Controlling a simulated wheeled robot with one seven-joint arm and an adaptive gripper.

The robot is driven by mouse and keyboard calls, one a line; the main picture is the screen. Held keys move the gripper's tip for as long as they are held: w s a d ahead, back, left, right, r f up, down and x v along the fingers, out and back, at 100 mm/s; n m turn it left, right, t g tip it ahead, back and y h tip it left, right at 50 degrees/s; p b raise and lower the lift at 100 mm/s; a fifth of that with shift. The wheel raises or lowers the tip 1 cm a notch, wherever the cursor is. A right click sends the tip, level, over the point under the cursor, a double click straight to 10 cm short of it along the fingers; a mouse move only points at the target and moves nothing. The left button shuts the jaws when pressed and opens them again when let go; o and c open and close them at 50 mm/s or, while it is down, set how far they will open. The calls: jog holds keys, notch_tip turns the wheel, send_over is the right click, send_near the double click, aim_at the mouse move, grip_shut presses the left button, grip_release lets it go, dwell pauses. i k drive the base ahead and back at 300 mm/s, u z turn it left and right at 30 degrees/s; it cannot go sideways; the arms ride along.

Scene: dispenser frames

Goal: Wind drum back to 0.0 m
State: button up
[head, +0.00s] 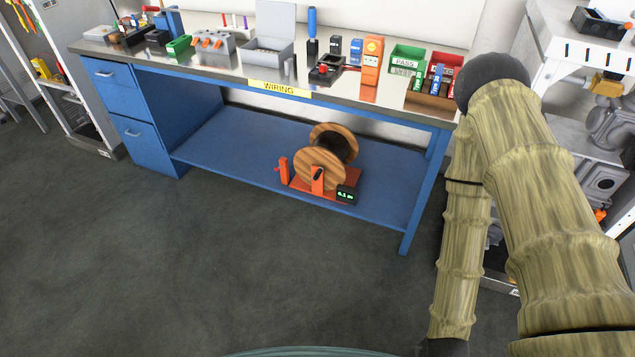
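A wooden cable drum (313,169) with a dark winding between its round flanges sits on a red-orange stand (300,187) on the blue lower shelf under the workbench. A dark part, maybe a crank or hub (318,174), shows on the near face at the orange upright. A small black counter box (346,194) at the stand's right front shows green digits, which look like 0.1 m but are too small to read surely. My arm (550,190) fills the right side of the view, well apart from the drum. My gripper is not in view.
The blue workbench (280,88) carries a yellow WIRING label, several tools, boxes and a red and a green bin (407,59). Its leg (413,225) stands right of the drum. Grey floor (200,260) in front is free.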

aim_at(332, 146)
jog(key=u, duration=1.1)
jog(key=i, duration=0.5)
jog(key=z, duration=0.05)
